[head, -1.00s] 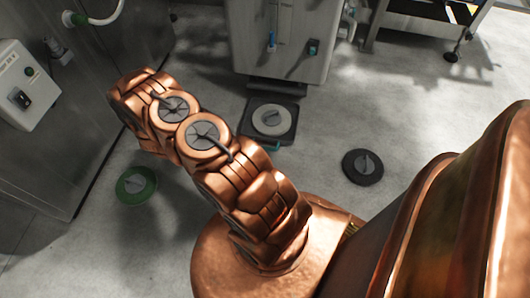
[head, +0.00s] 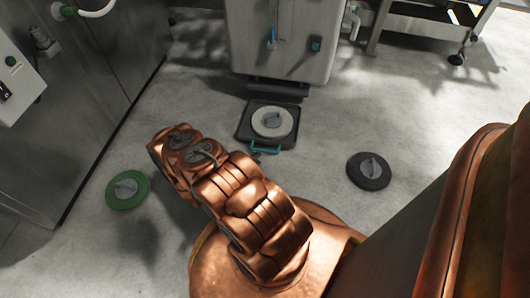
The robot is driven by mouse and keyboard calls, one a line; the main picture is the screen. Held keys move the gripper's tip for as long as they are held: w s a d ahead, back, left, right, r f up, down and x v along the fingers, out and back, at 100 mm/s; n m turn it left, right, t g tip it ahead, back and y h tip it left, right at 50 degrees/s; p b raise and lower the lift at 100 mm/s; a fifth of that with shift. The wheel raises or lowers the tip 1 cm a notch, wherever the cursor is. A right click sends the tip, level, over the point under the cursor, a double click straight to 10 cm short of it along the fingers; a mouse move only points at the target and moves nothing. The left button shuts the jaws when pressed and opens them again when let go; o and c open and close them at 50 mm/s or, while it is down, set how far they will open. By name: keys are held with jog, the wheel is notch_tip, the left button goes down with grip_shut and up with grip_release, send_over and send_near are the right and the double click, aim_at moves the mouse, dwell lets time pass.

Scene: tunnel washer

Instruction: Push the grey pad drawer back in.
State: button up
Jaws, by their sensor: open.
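The drawer (head: 246,127) is a dark square tray low at the floor, pulled out in front of the white cabinet (head: 280,40). A round light grey pad (head: 272,122) with a raised grip lies in it. A teal handle (head: 265,150) is on its near edge. My copper arm is folded at the lower middle, left of and nearer than the drawer. My gripper is not in view, so its place relative to the handle does not show.
A green disc (head: 128,190) lies on the floor at left, and a black disc (head: 368,171) at right. A steel machine wall (head: 90,90) stands at left. A metal frame's leg (head: 457,58) stands back right.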

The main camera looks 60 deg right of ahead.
aim_at(265, 150)
jog(key=shift+s+d+f+b, duration=0.1)
jog(key=shift+d+f+b, duration=0.25)
jog(key=shift+d, duration=0.8)
jog(key=shift+w+d+f+b, duration=0.1)
jog(key=shift+d+b, duration=0.35)
jog(key=shift+d, duration=0.75)
jog(key=shift+s+d+f+b, duration=0.1)
jog(key=shift+d+f+b, duration=0.25)
jog(key=shift+d, duration=0.8)
jog(key=shift+r, duration=0.1)
grip_shut()
